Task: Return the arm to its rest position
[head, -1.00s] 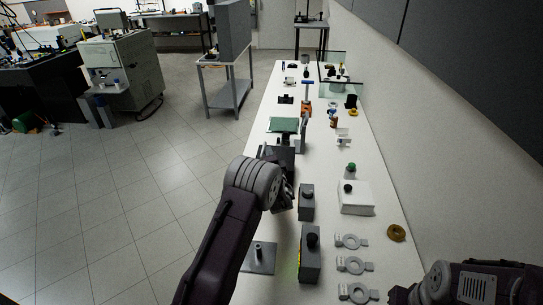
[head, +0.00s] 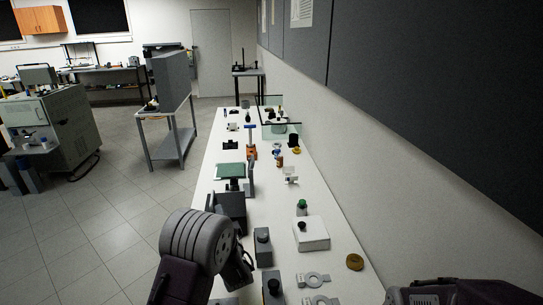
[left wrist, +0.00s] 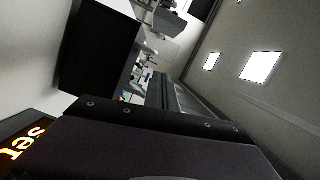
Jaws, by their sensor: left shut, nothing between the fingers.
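My left arm rises from the bottom of the head view with its grey ribbed wrist bent over the bench's near left edge. The left gripper (head: 243,272) shows as a dark shape just right of that wrist, partly hidden by it. It is shut and holds nothing. It is beside a dark block with a black knob (head: 263,247). My right arm (head: 450,292) shows only as a dark link in the bottom right corner. Its gripper is not in view.
The long white bench (head: 335,232) carries a green-topped stand (head: 230,171), a white box with a black knob (head: 311,234), a brass ring (head: 355,262) and grey ring holders (head: 314,280). A wall runs along the right. Open tiled floor (head: 120,235) lies left.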

